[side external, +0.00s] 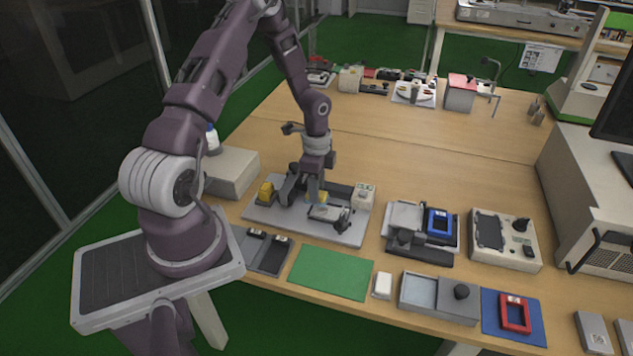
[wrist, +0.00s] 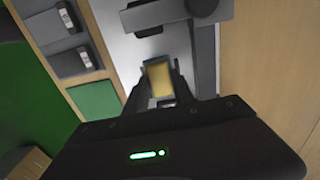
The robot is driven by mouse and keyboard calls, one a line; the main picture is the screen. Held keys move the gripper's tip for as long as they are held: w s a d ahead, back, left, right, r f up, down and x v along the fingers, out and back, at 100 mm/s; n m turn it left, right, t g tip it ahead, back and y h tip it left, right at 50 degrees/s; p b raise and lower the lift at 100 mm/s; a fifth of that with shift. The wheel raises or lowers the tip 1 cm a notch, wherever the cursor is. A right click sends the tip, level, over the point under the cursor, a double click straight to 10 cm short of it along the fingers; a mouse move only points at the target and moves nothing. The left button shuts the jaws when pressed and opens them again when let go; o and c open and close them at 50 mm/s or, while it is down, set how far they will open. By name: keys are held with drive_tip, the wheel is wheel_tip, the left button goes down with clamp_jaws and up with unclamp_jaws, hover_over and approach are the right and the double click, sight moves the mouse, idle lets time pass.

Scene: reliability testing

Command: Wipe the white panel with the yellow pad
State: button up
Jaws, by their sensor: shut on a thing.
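My gripper (side external: 316,194) is low over the pale grey fixture plate (side external: 268,220) near the middle of the table. In the wrist view its fingers (wrist: 160,88) are shut on the yellow pad (wrist: 158,77), which lies between them. The pad shows only as a small yellow patch in the side view (side external: 322,197). A small pale panel (side external: 325,213) sits on the fixture just right of and below the fingers; I take it for the white panel. I cannot tell whether the pad touches it.
A dark two-slot tray (side external: 262,248), green mat (side external: 330,272) and blue-framed device (side external: 439,224) lie nearby. The table behind the fixture is mostly clear.

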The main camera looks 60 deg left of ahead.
drive_tip(key=shift+f, duration=0.85)
drive_tip(key=shift+w+d+f, duration=0.2)
drive_tip(key=shift+f, duration=0.25)
drive_tip(key=shift+w+d+f, duration=0.2)
drive_tip(key=shift+f, duration=0.25)
clamp_jaws()
drive_tip(key=shift+w+d, duration=1.05)
drive_tip(key=shift+d, duration=0.05)
drive_tip(key=s+a, duration=0.2)
drive_tip(key=a, duration=0.1)
drive_tip(key=shift+s, duration=0.4)
drive_tip(key=shift+r, duration=4.05)
